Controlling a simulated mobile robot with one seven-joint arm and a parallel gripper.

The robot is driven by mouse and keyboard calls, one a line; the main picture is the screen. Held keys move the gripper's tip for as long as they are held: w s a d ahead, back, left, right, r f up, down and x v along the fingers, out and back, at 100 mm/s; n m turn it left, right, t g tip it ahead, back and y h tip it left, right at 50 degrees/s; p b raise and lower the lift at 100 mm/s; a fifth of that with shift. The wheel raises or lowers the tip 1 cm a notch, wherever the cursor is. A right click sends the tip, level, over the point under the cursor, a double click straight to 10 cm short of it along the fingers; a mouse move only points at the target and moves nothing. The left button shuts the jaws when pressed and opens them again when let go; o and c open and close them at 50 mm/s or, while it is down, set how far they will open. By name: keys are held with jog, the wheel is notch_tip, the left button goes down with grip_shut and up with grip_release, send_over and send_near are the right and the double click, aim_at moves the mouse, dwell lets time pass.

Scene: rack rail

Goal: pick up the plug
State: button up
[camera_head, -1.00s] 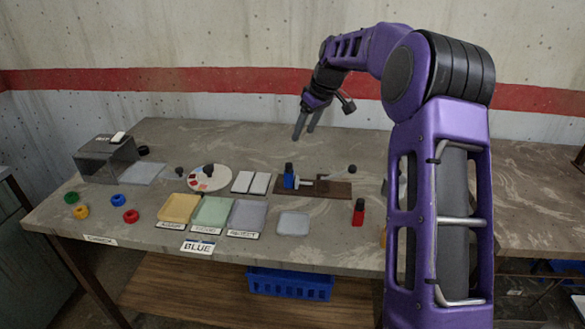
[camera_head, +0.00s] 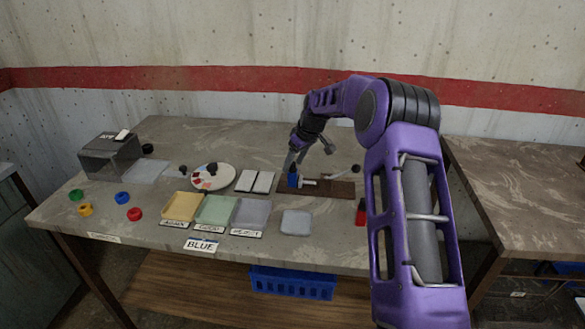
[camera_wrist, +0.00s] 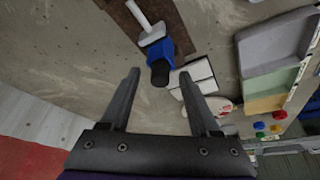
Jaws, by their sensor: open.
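The likely plug is a blue piece with a black cylindrical top (camera_head: 293,181), upright at the left end of a brown board beside a white handle-like part. In the wrist view the blue piece (camera_wrist: 163,49) shows just beyond the fingertips, between their lines. My gripper (camera_head: 291,160) is above and close to it in the head view, partly overlapping it. In the wrist view my gripper (camera_wrist: 159,73) has its fingers apart with nothing held. The exact gap to the piece is hard to tell.
The brown board (camera_head: 330,189) carries a lever with a dark knob. Labelled trays (camera_head: 216,210) are in front, and a red bottle-like object (camera_head: 360,213) stands right. The back of the table is clear.

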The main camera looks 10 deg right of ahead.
jog(key=shift+f, duration=0.15)
grip_shut()
dwell(0.4)
